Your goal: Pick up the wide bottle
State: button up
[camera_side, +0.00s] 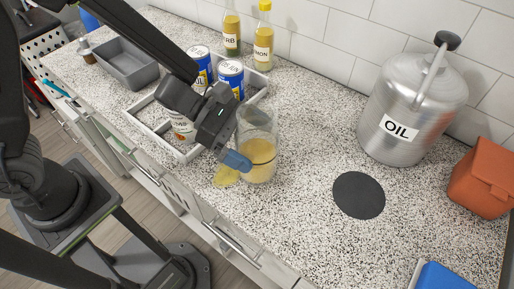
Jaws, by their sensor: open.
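A wide clear glass bottle (259,170) with tan contents in its lower part stands upright on the speckled counter. No cap or label can be made out on it. My gripper (237,160) is open at the bottle's left side, with a blue-grey fingertip low in front of the glass. The other fingertip is hidden, and I cannot tell whether the gripper touches the bottle. A large metal can (413,95) labelled OIL, with a black knob on top, stands farther right.
A pale divided tray (187,157) holds blue-and-white cans (230,72) behind my gripper. Two sauce bottles (263,40) stand at the wall. A grey bin (128,68) is back left. A black disc (358,195) and an orange box (484,182) lie right.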

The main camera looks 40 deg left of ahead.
jog(key=c, duration=0.8)
jog(key=shift+r, duration=0.1)
jog(key=shift+r, duration=0.1)
